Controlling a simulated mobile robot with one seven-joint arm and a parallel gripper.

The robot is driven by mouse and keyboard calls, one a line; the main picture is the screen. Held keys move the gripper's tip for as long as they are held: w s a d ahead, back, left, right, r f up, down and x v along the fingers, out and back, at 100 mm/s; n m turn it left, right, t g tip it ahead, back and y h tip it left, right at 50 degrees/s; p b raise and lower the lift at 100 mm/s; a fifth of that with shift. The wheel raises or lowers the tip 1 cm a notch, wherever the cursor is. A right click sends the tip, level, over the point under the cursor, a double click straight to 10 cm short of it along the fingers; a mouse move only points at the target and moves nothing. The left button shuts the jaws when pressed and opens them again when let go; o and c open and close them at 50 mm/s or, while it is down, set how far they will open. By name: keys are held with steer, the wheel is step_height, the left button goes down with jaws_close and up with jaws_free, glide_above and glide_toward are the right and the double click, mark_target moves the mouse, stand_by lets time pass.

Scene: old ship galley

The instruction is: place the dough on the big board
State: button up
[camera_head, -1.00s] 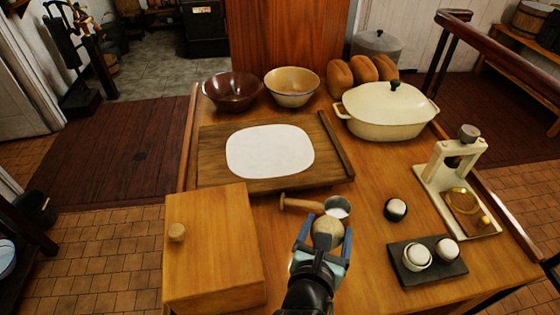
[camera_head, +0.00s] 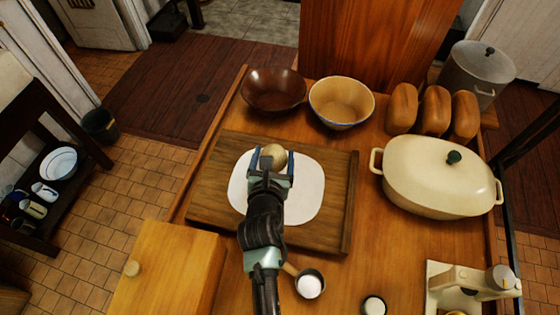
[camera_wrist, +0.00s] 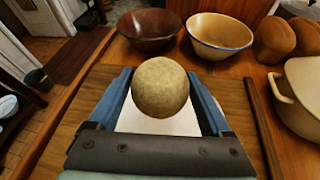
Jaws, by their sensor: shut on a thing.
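The dough (camera_head: 274,153) is a round, pale tan ball. It also shows in the wrist view (camera_wrist: 160,87). My gripper (camera_head: 272,158) is shut on it, with one blue finger on each side. The big board (camera_head: 334,215) is a dark wooden board with a raised strip along its right side. A white rounded sheet (camera_head: 306,190) lies on it. My gripper and the dough are over the far part of the white sheet. I cannot tell whether the dough touches the sheet.
A brown bowl (camera_head: 273,92) and a cream bowl (camera_head: 341,104) stand behind the board. Bread loaves (camera_head: 435,110) and a lidded cream pot (camera_head: 440,180) stand to the right. A wooden box (camera_head: 170,270) and a small scoop of white powder (camera_head: 309,285) are in front.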

steer(key=shift+w+a+f, duration=0.1)
steer(key=shift+w+f, duration=0.05)
steer(key=shift+f, duration=0.1)
step_height(320, 180, down, 5)
steer(key=shift+a+r+b, duration=0.15)
steer(key=shift+b, duration=0.8)
steer(key=shift+f+b, duration=1.2)
steer(key=shift+f, duration=1.05)
steer(key=shift+f, duration=0.1)
steer(key=shift+f, duration=0.15)
steer(key=o, duration=1.3)
steer(key=shift+o, duration=0.2)
